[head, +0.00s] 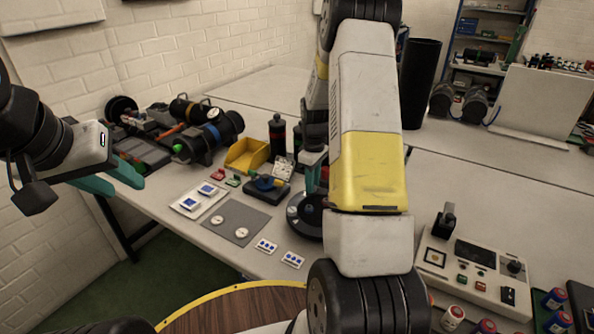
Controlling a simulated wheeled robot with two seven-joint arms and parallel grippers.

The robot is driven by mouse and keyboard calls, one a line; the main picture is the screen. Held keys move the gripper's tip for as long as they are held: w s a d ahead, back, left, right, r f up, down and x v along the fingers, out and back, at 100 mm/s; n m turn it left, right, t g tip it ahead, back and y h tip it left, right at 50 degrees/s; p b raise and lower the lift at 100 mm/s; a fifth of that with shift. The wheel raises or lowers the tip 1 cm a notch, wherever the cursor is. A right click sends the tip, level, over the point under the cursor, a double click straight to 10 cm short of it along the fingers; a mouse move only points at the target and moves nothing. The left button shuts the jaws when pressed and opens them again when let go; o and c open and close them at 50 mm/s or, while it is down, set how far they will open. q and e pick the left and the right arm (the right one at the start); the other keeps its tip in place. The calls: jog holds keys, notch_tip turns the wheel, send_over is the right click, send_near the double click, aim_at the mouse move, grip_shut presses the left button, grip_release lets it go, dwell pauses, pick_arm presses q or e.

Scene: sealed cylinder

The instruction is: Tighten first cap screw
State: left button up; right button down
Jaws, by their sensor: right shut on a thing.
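My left gripper (112,179) hangs at the far left above the table's edge, its two teal fingers apart and empty. My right arm rises through the middle of the view and covers much of the bench. The teal fingers of my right gripper (313,174) show just left of that arm, pointing down over a round black part (303,226) on the table. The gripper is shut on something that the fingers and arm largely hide. The black part has small pale round spots at its left side. I cannot make out a cap screw.
A yellow bin (246,154), a dark bottle (277,136) and black cylinders (209,136) stand at the back left. A grey mat (240,209) with two white discs lies in front. A control box (476,274) stands right. A dark tall bin (420,82) stands behind.

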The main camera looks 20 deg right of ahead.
jog(key=m, duration=0.5)
jog(key=shift+w+r+m, duration=0.1)
jog(key=shift+r+m, duration=0.05)
jog(key=shift+m, duration=0.15)
jog(key=m, duration=0.9)
jog(key=shift+m, duration=0.4)
jog(key=m, duration=0.4)
jog(key=shift+m, duration=0.5)
jog(key=c, duration=1.2)
grip_release()
jog(key=shift+o, duration=0.2)
